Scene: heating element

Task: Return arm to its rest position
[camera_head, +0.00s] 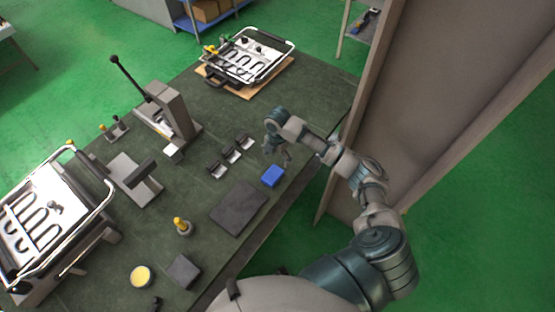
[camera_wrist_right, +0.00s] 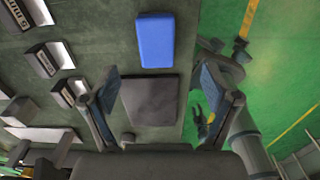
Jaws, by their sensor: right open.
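My right arm comes in from the lower right in the head view. Its gripper (camera_head: 283,153) hangs above the near right part of the green table (camera_head: 222,120), just beyond a small blue block (camera_head: 272,176). In the right wrist view the two fingers of this gripper (camera_wrist_right: 158,98) are spread apart with nothing between them. Below them lie the dark flat plate (camera_wrist_right: 150,100) and the blue block (camera_wrist_right: 154,40), both apart from the fingers. My left gripper cannot be made out in the head view.
Small labelled holders (camera_head: 230,155) stand left of the gripper. A lever press (camera_head: 172,112) and a wire-framed heating-element fixture (camera_head: 250,56) stand farther back; another fixture (camera_head: 45,215) is at left. A tall brown panel (camera_head: 440,90) rises close to the arm's right.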

